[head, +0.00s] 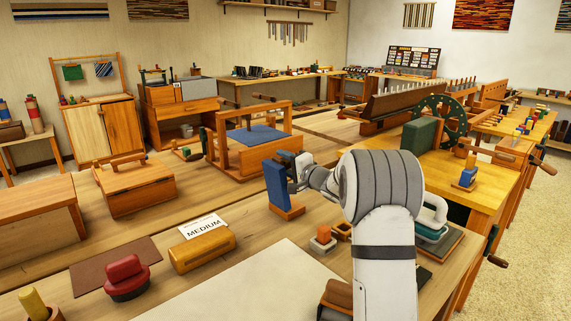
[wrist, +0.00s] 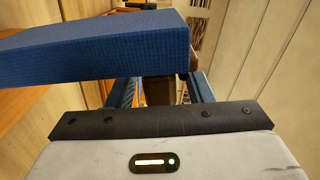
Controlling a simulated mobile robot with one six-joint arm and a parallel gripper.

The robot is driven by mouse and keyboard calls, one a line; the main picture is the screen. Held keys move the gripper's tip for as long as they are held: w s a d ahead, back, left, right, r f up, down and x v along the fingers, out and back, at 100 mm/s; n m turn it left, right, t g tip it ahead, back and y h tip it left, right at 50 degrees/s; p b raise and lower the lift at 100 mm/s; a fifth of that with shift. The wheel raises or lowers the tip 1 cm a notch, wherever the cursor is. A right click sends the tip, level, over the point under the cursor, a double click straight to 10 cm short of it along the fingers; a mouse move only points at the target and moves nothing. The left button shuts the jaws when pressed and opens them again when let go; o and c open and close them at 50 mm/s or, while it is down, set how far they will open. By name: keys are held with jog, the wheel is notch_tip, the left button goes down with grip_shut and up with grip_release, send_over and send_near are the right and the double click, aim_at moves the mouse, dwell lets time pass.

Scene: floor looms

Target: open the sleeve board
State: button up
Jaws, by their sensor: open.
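What looks like the sleeve board is a blue padded board (head: 277,184) standing upright and slightly tilted on a small wooden base (head: 287,211) on the near bench. Its blue padding crosses the upper left of the wrist view (wrist: 90,46). My gripper (head: 291,165) is at the board's upper right side. In the wrist view the blue fingers of my gripper (wrist: 163,88) are apart, with a dark brown upright part (wrist: 158,91) showing between them. The padding hides the fingertips, so I cannot tell whether they touch the board.
A yellow-orange rounded block (head: 203,252), a MEDIUM card (head: 203,228) and a red-handled block (head: 126,277) lie to the left. Small wooden blocks (head: 323,240) stand close in front of my arm. A wooden frame with blue cloth (head: 250,137) stands behind the board.

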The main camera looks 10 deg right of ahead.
jog(key=shift+c, duration=0.2)
grip_shut()
dwell(0.4)
